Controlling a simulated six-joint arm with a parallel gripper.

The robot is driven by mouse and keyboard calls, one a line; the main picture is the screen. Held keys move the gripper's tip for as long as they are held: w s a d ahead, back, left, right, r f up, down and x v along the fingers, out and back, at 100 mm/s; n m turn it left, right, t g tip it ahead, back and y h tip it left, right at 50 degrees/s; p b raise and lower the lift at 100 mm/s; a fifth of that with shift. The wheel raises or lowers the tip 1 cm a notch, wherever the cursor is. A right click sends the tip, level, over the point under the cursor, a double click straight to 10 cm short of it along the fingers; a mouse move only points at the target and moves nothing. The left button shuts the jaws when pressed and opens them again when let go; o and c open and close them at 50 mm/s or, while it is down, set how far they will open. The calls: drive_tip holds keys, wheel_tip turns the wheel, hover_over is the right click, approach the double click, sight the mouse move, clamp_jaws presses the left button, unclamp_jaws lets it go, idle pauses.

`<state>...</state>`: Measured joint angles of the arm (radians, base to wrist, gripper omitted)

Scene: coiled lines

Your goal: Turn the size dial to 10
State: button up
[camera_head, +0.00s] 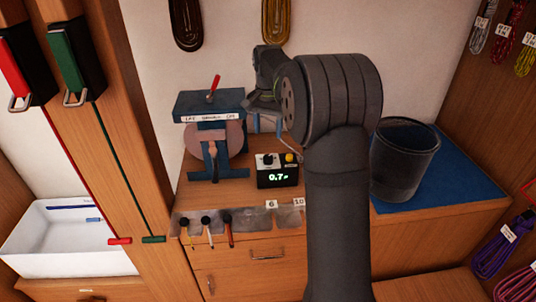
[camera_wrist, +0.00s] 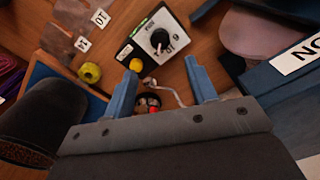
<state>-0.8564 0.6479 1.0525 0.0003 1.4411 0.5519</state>
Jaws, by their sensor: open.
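The size dial (camera_wrist: 160,39) is a round black knob with a white mark, on the pale top of a small black box. In the head view the dial (camera_head: 267,159) sits left of a yellow button (camera_head: 289,158), above a green display (camera_head: 278,177) that seems to read 0.7. My gripper (camera_wrist: 162,66) is open and empty. In the wrist view its blue fingers point toward the box, with the dial beyond and roughly between their tips, apart from them. The dial's printed numbers are too small to read surely. In the head view my arm hides part of the bench.
A blue stand with a red lever (camera_head: 213,88) stands left of the box. A dark mesh bin (camera_head: 404,160) stands on a blue mat (camera_head: 455,178) at right. A yellow-green roll (camera_wrist: 90,72) lies near the box.

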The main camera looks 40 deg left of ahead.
sight(268, 156)
wheel_tip(268, 156, down, 10)
drive_tip(key=shift+f, duration=0.1)
idle(0.4)
drive_tip(key=c, duration=1)
